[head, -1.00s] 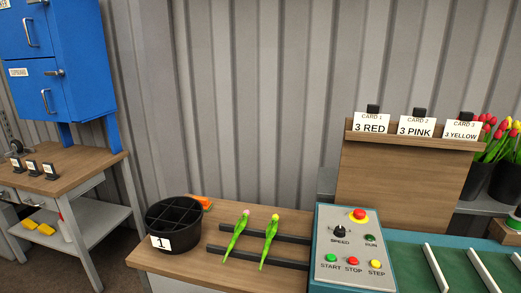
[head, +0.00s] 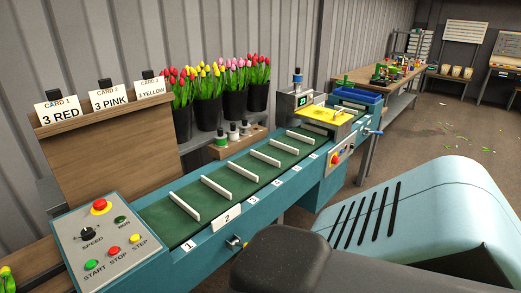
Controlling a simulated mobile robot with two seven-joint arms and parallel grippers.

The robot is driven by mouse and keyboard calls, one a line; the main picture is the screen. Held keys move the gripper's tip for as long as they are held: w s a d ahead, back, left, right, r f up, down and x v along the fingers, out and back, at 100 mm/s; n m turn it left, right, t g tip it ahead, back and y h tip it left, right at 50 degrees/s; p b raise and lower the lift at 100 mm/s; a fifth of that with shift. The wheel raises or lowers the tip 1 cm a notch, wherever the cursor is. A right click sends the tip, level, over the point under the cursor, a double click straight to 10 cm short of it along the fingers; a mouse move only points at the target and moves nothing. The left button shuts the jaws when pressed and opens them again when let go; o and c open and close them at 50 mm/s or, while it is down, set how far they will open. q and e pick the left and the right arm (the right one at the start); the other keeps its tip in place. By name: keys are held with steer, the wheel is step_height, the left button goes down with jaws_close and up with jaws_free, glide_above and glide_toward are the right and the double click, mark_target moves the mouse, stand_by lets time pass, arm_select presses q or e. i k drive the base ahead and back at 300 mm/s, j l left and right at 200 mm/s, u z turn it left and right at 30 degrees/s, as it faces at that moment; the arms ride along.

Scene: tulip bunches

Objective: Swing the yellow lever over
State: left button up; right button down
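A small lever-like fitting (head: 236,242) with a yellowish part sits on the front side of the teal conveyor (head: 206,250), below the number plates. It is too small to tell which way it points. A yellow plate (head: 327,117) lies in the machine at the conveyor's far end, and I cannot tell a lever on it. A blue handle (head: 375,132) sticks out to the right of that machine. Neither of my grippers is in view.
A control panel (head: 104,239) with buttons stands at the near left end. White dividers cross the green belt (head: 240,186). Tulip buckets (head: 208,113) stand behind it. A blue bin (head: 356,97) sits past the machine.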

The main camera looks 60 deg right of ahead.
mark_target(236, 243)
steer(key=z, duration=1.8)
